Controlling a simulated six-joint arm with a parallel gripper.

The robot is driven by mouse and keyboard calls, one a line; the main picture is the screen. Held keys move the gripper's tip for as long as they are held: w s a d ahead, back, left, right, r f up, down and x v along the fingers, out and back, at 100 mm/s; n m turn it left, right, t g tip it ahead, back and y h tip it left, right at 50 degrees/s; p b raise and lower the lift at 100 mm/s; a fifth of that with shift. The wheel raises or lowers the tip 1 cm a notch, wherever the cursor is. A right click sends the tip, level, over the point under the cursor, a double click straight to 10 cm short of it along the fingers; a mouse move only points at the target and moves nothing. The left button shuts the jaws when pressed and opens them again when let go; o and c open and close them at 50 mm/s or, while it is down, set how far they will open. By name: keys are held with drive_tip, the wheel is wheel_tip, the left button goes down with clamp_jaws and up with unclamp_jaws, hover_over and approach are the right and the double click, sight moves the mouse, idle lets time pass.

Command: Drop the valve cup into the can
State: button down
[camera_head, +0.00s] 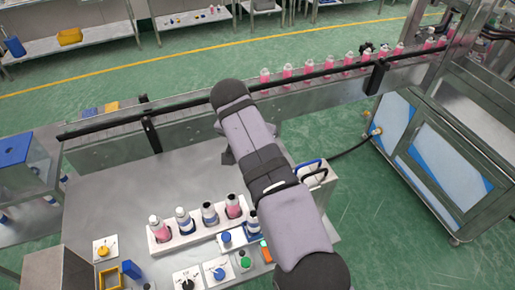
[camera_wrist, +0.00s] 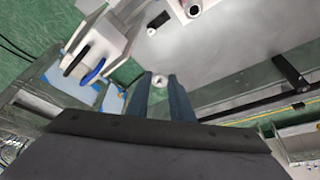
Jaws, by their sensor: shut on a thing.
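In the wrist view my gripper (camera_wrist: 158,82) has its two dark fingers closed on a small silvery-white piece, which looks like the valve cup (camera_wrist: 157,81). The cup is held above the grey metal table, apart from any can. A can's round open top (camera_wrist: 194,10) shows at the upper edge of the wrist view, beyond the fingertips. In the head view several cans with pink, white or blue bodies (camera_head: 158,229) stand upright in a white rack (camera_head: 190,238). My arm hides most of the gripper and the cup there.
A white fixture with blue and black handles (camera_head: 312,172) stands right of my arm; it also shows in the wrist view (camera_wrist: 95,55). Small plates with coloured parts (camera_head: 104,250) lie at the table front. A railed conveyor with pink bottles (camera_head: 310,68) runs behind. The table's back left is clear.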

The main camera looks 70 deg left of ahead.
wheel_tip(320, 180, down, 5)
drive_tip(key=s+d+n+b, duration=0.2)
drive_tip(key=d+b, duration=0.1)
drive_tip(key=b, duration=0.1)
drive_tip(key=n+g+y+b, duration=0.1)
drive_tip(key=n+g+b, duration=0.1)
drive_tip(key=n+b, duration=0.15)
hover_over(254, 223)
drive_tip(key=a, duration=0.2)
drive_tip(key=shift+m, duration=0.45)
drive_tip(key=f, duration=0.5)
drive_tip(key=shift+w+d+f+b, duration=0.1)
drive_tip(key=shift+w+f+b, duration=0.15)
drive_tip(key=shift+b, duration=0.05)
drive_tip(key=shift+s+d+f, duration=0.15)
drive_tip(key=shift+d+f, duration=0.2)
drive_tip(key=shift+d, duration=0.15)
drive_tip(key=shift+f, duration=0.1)
drive_tip(key=shift+f+b, duration=1.4)
drive_tip(key=shift+f, duration=0.1)
drive_tip(key=shift+f, duration=0.15)
drive_tip(key=c, duration=1.5)
unclamp_jaws()
